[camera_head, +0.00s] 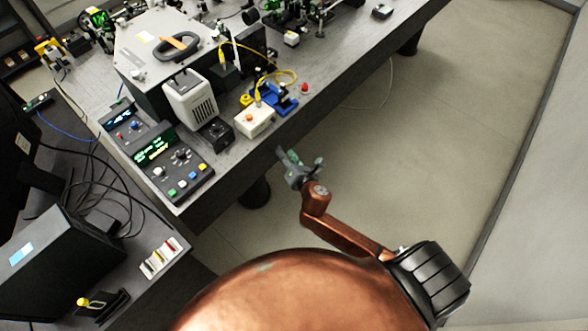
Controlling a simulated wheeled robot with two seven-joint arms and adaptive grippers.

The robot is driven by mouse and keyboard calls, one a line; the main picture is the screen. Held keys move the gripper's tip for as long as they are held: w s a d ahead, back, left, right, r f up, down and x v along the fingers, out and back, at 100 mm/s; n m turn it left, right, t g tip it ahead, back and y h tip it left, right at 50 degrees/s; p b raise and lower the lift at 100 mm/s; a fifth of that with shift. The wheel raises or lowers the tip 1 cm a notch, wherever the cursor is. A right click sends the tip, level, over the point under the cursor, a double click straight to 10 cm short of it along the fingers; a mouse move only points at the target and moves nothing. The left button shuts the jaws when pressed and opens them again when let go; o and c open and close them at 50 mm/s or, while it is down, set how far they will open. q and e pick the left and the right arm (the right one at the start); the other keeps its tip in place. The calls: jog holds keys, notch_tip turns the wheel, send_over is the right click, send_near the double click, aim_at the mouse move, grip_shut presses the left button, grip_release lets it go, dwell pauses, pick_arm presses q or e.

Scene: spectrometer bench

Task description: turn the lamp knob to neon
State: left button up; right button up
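The lamp knob cannot be told for sure at this size. A dark control box (172,162) with a green lit display, a round knob (181,155) and several coloured buttons stands at the near edge of the bench. A smaller dark box (130,127) with a display and knobs is behind it. A small black box (216,133) with a round dial stands to the right, beside a white vented housing (191,100). My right gripper (301,162) is beyond the bench's front edge, right of these boxes and apart from them. Its fingers look spread and empty. My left gripper is out of view.
The grey bench (240,160) carries a white box with an orange button (254,121), a blue mount (280,98) and yellow cables. A side desk at lower left holds a dark computer case (62,262) and loose cables. The floor at right is clear.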

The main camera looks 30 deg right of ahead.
notch_tip(320, 180, down, 10)
jog(key=s+d+m+g, duration=0.1)
jog(key=s+d+m, duration=0.1)
jog(key=shift+d+f+m+g, duration=0.15)
jog(key=shift+d+m+g, duration=0.05)
jog(key=shift+m+g, duration=0.2)
jog(key=s+d+f+m+g, duration=0.2)
jog(key=s+f+m, duration=0.2)
jog(key=s+f, duration=0.5)
jog(key=s+d+f+m+g, duration=0.2)
jog(key=s+f+m+g, duration=0.3)
jog(key=f, duration=0.7)
jog(key=s+d+f+m, duration=0.2)
jog(key=s+f, duration=0.6)
jog(key=f, duration=0.3)
jog(key=s+a+f+m+g, duration=0.1)
jog(key=s+f+m, duration=0.3)
jog(key=s, duration=0.7)
jog(key=s+a+f+m+g, duration=0.1)
jog(key=s+f+m, duration=0.3)
jog(key=s, duration=0.8)
jog(key=s+a+f+m+g+y, duration=0.1)
jog(key=s+f+m, duration=0.3)
jog(key=s, duration=0.8)
jog(key=shift+f+g, duration=0.8)
jog(key=shift+g, duration=0.1)
